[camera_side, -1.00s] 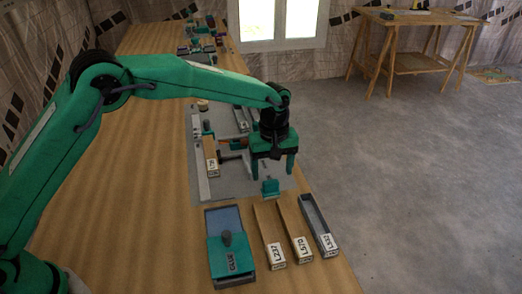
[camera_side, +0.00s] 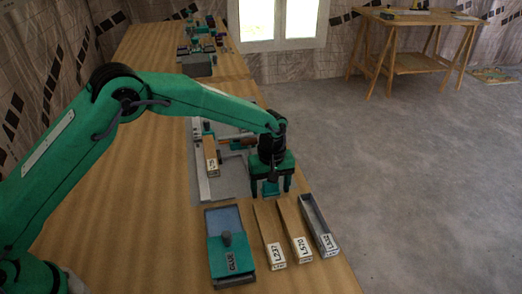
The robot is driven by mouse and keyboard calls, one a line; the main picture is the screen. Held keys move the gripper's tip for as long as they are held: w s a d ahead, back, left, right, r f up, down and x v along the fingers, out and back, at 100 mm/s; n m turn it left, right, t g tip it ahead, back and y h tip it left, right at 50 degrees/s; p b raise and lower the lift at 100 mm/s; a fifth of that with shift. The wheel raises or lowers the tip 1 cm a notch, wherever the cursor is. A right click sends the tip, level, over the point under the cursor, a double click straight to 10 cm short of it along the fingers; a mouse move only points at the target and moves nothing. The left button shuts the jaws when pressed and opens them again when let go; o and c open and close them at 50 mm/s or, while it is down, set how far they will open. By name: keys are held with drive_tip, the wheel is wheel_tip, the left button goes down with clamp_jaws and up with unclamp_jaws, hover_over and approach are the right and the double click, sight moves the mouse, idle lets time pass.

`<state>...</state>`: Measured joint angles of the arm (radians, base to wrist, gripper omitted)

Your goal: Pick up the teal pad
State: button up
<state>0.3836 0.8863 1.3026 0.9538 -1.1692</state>
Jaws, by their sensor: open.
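The teal pad (camera_side: 270,188) is a small block at the near right part of the grey mat (camera_side: 234,192). It shows between the fingers of my gripper (camera_side: 271,187), which points straight down over it. The fingers are open, one on each side of the pad in this view. I cannot tell whether either finger touches it. The upper part of the pad is hidden by the gripper body.
A teal glue box (camera_side: 228,262) stands in front on the wooden table (camera_side: 120,180). Labelled trays L237 (camera_side: 267,228), L570 (camera_side: 293,224) and a grey one (camera_side: 320,222) lie to its right. A labelled wooden block (camera_side: 211,155) sits on the mat. The table's right edge is close by.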

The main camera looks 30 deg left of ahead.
drive_tip(key=shift+f, duration=0.1)
idle(0.4)
drive_tip(key=c, duration=1.1)
drive_tip(key=shift+o, duration=0.2)
drive_tip(key=shift+r, duration=0.65)
drive_tip(key=r, duration=0.3)
drive_tip(key=shift+s+d+r, duration=0.1)
drive_tip(key=shift+s+d, duration=0.1)
drive_tip(key=shift+d, duration=0.05)
drive_tip(key=s+d+r, duration=0.6)
drive_tip(key=s, duration=0.3)
drive_tip(key=shift+d+r, duration=0.25)
drive_tip(key=shift+d, duration=0.05)
